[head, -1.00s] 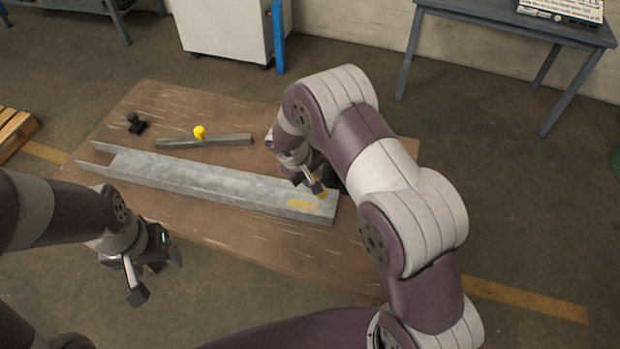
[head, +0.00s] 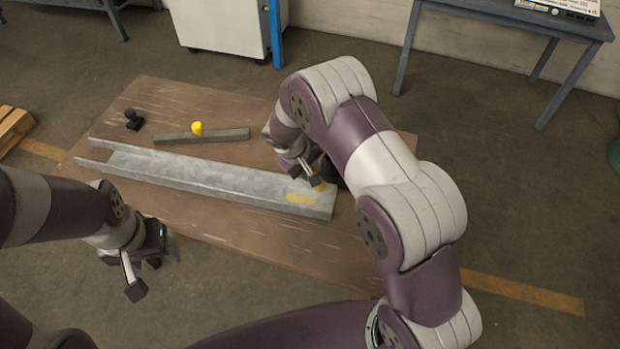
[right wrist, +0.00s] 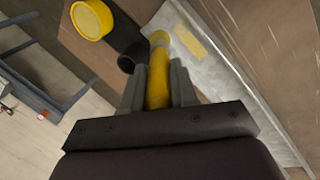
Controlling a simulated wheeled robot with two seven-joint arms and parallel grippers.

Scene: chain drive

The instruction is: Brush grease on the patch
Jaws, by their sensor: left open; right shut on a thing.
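A grey metal channel (head: 200,176) lies along the table, with a yellow patch (head: 299,198) near its right end. The patch also shows in the right wrist view (right wrist: 188,40). My right gripper (head: 312,181) is at the channel's right end, just beyond the patch. It is shut on the yellow handle of the brush (right wrist: 158,88), whose far end points towards the channel beside the patch. Whether the brush touches the channel I cannot tell. A round tub with yellow content (right wrist: 92,18) shows in the right wrist view. My left gripper (head: 144,272) is open and empty at the table's near left.
A grey bar (head: 222,135) with a yellow knob (head: 197,128) lies behind the channel. A small black object (head: 133,119) stands at the back left. A black cylinder (right wrist: 124,42) is beside the tub. The table (head: 240,235) is clear in front of the channel.

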